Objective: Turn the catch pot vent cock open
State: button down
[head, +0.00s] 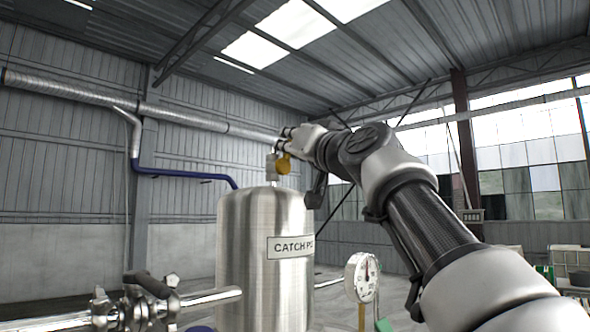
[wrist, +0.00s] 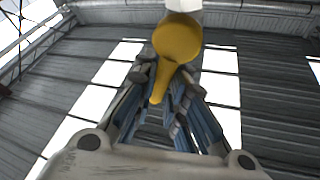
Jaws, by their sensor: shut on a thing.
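The catch pot (head: 265,250) is an upright steel vessel in the middle of the head view, with a label that reads "CATCH P" before it is cut off from sight. The vent cock (head: 271,168) stands on its top, with a yellow handle (head: 283,165) at its right side. The yellow handle (wrist: 178,42) fills the upper middle of the wrist view, its narrow end pointing down between my fingers. My gripper (head: 285,139) reaches in from the right at the cock and is shut on the handle. The exact finger contact is partly hidden by the handle.
A pressure gauge (head: 363,277) stands right of the vessel. A flanged pipe with a dark valve handle (head: 150,285) runs in at lower left. A blue pipe (head: 190,175) passes behind the vessel at left. Open air surrounds the cock above the vessel.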

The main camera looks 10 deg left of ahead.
jog(key=shift+s+a+n+g+y+b, duration=0.2)
jog(key=shift+n+y+b, duration=0.2)
jog(key=shift+n, duration=0.45)
jog(key=shift+s+a+n+g+y+b, duration=0.15)
jog(key=shift+n+y+b, duration=0.25)
jog(key=shift+n, duration=0.45)
jog(key=c, duration=2.1)
grip_release()
jog(key=shift+o, duration=1)
jog(key=shift+s, duration=0.1)
jog(key=shift+r, duration=0.1)
jog(key=shift+s+d, duration=0.1)
jog(key=shift+s, duration=0.05)
jog(key=shift+v, duration=1.1)
jog(key=v, duration=0.9)
jog(key=shift+f, duration=0.3)
